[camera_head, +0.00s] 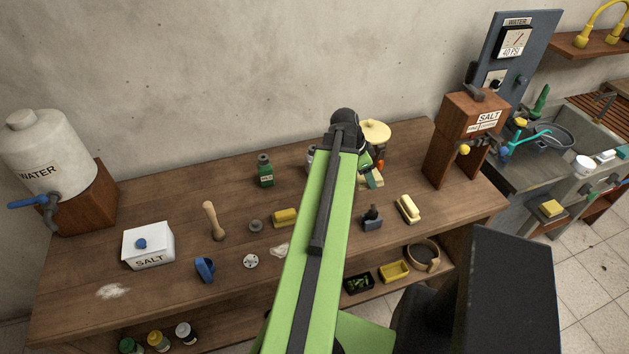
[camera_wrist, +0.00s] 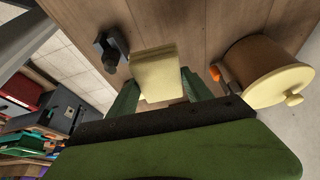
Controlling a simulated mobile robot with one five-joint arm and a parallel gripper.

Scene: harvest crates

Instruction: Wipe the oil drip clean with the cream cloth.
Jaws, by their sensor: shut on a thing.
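The cream cloth (camera_wrist: 157,72) is a folded, pale yellow pad between the two green fingers of my gripper (camera_wrist: 158,92) in the wrist view. My gripper is shut on it, over the wooden bench. In the head view my gripper (camera_head: 370,174) is at the right part of the bench, partly behind my arm, with a little of the cloth (camera_head: 376,184) showing beneath it. I cannot make out the oil drip in either view. Pale marks (camera_head: 113,291) lie on the bench at front left, and another (camera_head: 280,250) is near the middle.
A dark block with a knob (camera_head: 372,218) and a yellow block (camera_head: 408,209) lie nearer the front. A salt dispenser (camera_head: 467,130) stands at the bench's right end.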

